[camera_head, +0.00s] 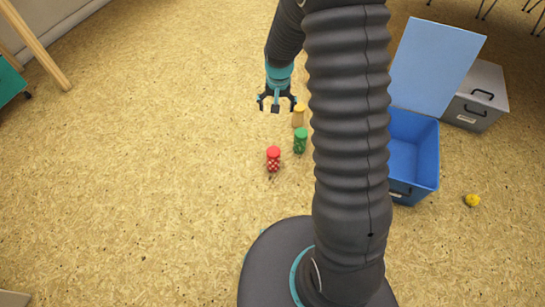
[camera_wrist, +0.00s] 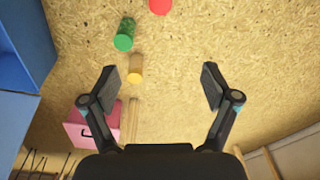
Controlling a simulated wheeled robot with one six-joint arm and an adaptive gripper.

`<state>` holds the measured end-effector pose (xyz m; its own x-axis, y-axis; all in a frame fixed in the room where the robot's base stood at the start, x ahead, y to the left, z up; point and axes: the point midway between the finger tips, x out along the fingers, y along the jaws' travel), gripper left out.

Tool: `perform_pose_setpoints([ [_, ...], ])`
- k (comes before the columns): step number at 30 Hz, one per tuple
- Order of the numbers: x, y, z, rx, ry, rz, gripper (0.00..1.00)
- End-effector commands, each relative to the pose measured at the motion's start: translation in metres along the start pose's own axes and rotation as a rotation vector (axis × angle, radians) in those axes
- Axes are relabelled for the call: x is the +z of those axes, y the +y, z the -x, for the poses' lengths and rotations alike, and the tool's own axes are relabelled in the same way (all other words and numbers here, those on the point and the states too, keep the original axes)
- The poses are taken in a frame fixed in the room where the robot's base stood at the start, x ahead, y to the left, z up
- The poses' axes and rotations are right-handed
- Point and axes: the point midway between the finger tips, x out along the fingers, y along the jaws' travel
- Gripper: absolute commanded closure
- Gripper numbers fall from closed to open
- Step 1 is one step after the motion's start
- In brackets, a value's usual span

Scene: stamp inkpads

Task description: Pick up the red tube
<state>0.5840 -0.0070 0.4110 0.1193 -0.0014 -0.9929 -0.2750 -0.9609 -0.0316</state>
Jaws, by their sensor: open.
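The red tube (camera_head: 273,159) stands upright on the floor in the head view, with a red lid and a patterned side. It shows in the wrist view at the top edge (camera_wrist: 160,6), partly cut off. My gripper (camera_head: 277,104) is open and empty in the head view, above the floor and higher in the picture than the red tube. In the wrist view the two fingers of my gripper (camera_wrist: 160,85) are spread wide with nothing between their tips.
A green tube (camera_head: 300,141) stands right of the red one, and a yellow tube (camera_head: 298,117) stands beyond it, close to my gripper. A blue open-lidded box (camera_head: 428,160), a grey box (camera_head: 484,97) and a yellow ball (camera_head: 472,200) are at the right.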

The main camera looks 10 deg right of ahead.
Motion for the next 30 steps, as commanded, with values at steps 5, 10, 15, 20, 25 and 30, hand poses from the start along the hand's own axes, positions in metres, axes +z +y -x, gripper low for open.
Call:
perform_pose_setpoints([
  [5,-0.003,0.000,-0.084,0.018,-0.059,-0.039,0.13],
  [10,0.000,0.002,-0.144,0.029,-0.094,-0.069,0.13],
  [15,0.004,0.004,-0.176,0.036,-0.111,-0.086,0.13],
  [20,0.006,0.004,-0.194,0.037,-0.116,-0.090,0.13],
  [25,0.011,0.005,-0.223,0.038,-0.117,-0.090,0.13],
  [30,0.014,0.005,-0.251,0.037,-0.116,-0.090,0.13],
])
